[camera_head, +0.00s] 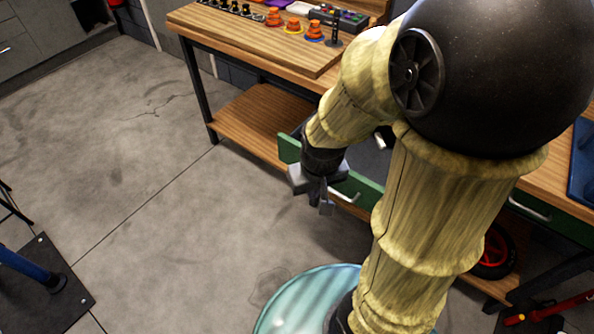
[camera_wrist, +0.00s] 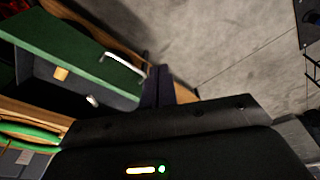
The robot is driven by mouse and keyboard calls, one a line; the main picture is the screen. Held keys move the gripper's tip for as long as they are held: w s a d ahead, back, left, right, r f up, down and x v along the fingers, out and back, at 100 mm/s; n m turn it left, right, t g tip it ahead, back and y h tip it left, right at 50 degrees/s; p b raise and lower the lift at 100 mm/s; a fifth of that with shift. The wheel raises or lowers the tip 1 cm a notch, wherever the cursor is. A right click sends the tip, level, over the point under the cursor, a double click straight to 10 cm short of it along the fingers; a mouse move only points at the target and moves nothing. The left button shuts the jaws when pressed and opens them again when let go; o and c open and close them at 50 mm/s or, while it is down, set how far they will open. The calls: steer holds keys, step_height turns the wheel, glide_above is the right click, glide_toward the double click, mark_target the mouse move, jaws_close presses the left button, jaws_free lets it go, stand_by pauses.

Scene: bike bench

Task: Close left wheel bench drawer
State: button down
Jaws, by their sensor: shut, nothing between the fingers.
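The left drawer of the wooden bench has a green front (camera_head: 289,149) with a silver handle (camera_head: 347,195), and it stands pulled out. In the wrist view its green front (camera_wrist: 60,38) and handle (camera_wrist: 124,62) show at upper left, with the dark inside behind. A yellowish block (camera_wrist: 61,74) and a small pale item (camera_wrist: 93,100) lie in it. My gripper (camera_head: 326,207) is shut and empty, pointing down in front of the drawer front near the handle; its fingers (camera_wrist: 158,75) also show in the wrist view. I cannot tell whether they touch. My arm hides part of the drawer.
The bench top (camera_head: 250,42) holds orange parts and a control box (camera_head: 338,17). A lower wooden shelf (camera_head: 255,117) lies beneath. A second drawer handle (camera_head: 529,207) and a red-rimmed wheel (camera_head: 494,252) are at right. The floor at left is open.

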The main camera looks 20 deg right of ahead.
step_height(320, 180, down, 17)
steer(key=w+n+g+h+b, duration=0.1)
steer(key=n+g+h+b, duration=0.3)
steer(key=n+h, duration=0.6)
steer(key=w+a+n+t+h+b, duration=0.4)
steer(key=w+a+n+t, duration=0.5)
steer(key=n+t, duration=0.3)
steer(key=n+b, duration=0.1)
steer(key=n, duration=0.1)
steer(key=shift+w+a+n+t, duration=0.25)
steer(key=shift+n+t, duration=0.15)
steer(key=shift+f, duration=0.1)
steer(key=b+x, duration=0.2)
steer(key=x, duration=1.2)
